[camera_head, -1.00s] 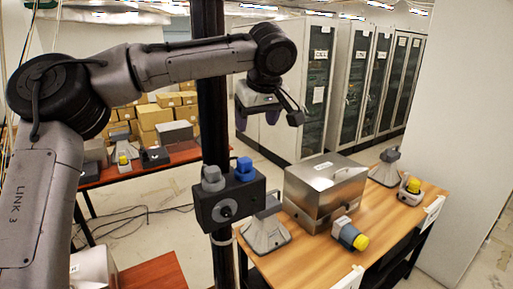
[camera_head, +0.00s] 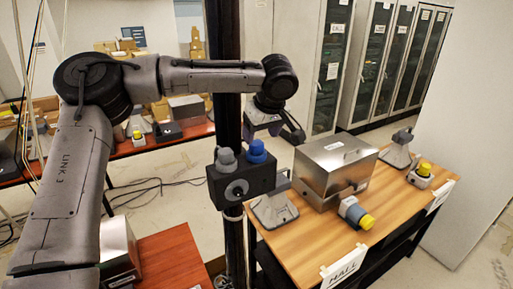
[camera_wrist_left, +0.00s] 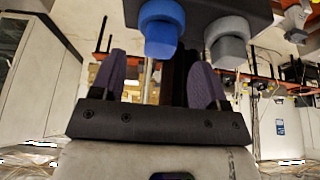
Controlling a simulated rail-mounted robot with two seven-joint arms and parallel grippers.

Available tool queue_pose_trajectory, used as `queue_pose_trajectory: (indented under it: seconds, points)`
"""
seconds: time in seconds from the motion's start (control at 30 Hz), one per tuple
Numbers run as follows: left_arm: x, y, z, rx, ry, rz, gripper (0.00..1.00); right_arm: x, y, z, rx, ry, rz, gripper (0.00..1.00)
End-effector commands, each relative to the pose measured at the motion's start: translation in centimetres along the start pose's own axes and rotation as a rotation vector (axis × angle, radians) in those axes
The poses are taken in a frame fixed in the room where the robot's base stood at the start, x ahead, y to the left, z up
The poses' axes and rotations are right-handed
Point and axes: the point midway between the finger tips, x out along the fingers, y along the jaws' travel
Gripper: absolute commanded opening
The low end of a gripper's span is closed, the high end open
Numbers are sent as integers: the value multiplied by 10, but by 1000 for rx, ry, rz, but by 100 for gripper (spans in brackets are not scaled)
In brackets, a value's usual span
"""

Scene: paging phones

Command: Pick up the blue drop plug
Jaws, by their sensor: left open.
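The blue drop plug (camera_head: 257,150) sits upright on the right of the black box (camera_head: 240,183) on the dark column. A grey plug (camera_head: 226,158) sits beside it on the left. My left gripper (camera_head: 284,131) is open and empty, behind and right of the blue plug and slightly higher. In the left wrist view, the blue plug (camera_wrist_left: 161,25) appears at the top, in line with the gap between my open fingers (camera_wrist_left: 160,72). The grey plug (camera_wrist_left: 228,40) lies to its right. The fingers appear apart from both plugs. My right gripper is not in view.
A wooden table (camera_head: 305,240) on the right holds a metal box (camera_head: 335,172), grey stands and yellow-capped devices (camera_head: 357,213). Red-brown tables (camera_head: 178,262) stand left. Tall cabinets (camera_head: 380,65) line the back. The column stands close to my left forearm.

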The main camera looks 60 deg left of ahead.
Motion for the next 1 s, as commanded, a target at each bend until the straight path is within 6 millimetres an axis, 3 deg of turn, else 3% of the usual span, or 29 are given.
queue_pose_trajectory:
  seconds: [0.1, 0.3, 0.67, 1.0]
  points:
    - [13, -1, -4, 3, -4, -5, 68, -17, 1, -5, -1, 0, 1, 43]
    - [37, 0, -4, 1, -1, -3, 68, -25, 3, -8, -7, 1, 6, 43]
    - [44, 0, -4, 0, -1, -1, 67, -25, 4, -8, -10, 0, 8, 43]
    - [43, 0, -4, 0, -1, -1, 35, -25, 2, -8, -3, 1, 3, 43]
